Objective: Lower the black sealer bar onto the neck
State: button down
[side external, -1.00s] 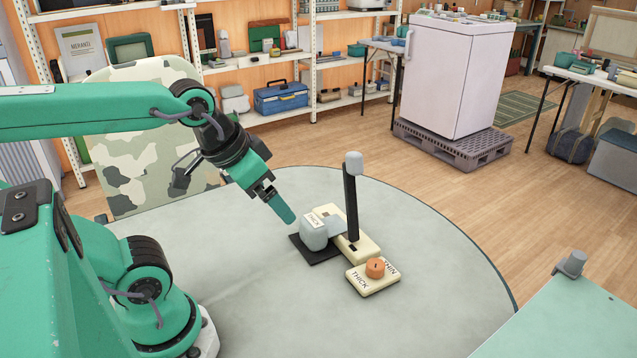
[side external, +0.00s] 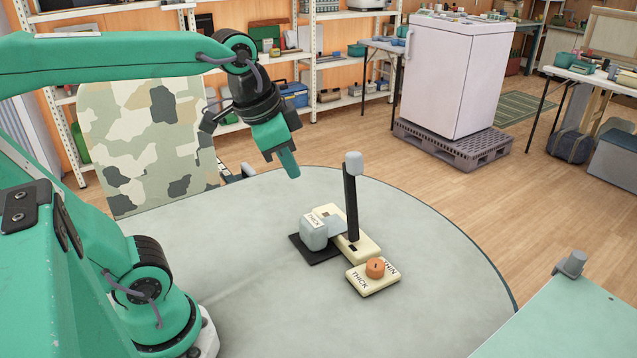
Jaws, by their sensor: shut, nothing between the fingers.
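The black sealer bar (side external: 351,205) stands upright on its cream base (side external: 366,247), with a pale grey knob (side external: 353,161) at its top. My gripper (side external: 291,172) is shut and empty, pointing down, in the air left of the bar's knob and apart from everything.
A cream dial block (side external: 374,284) marked THICK and THIN, with an orange knob (side external: 375,267), lies in front of the sealer base. A camouflage chair back (side external: 140,150) stands behind the table's left side. The grey table (side external: 440,290) is clear around the sealer.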

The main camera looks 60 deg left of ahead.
jog(key=w+d+r+m+g, duration=0.1)
jog(key=w+r+m+g, duration=0.1)
jog(key=w+m, duration=0.5)
jog(key=w+d+r+m+g, duration=0.1)
jog(key=w+r+m+g, duration=0.1)
jog(key=w+r+m, duration=0.2)
jog(key=w+m, duration=0.3)
jog(key=w, duration=0.4)
jog(key=shift+m+g, duration=0.4)
jog(key=a+f, duration=0.4)
jog(key=f, duration=0.7)
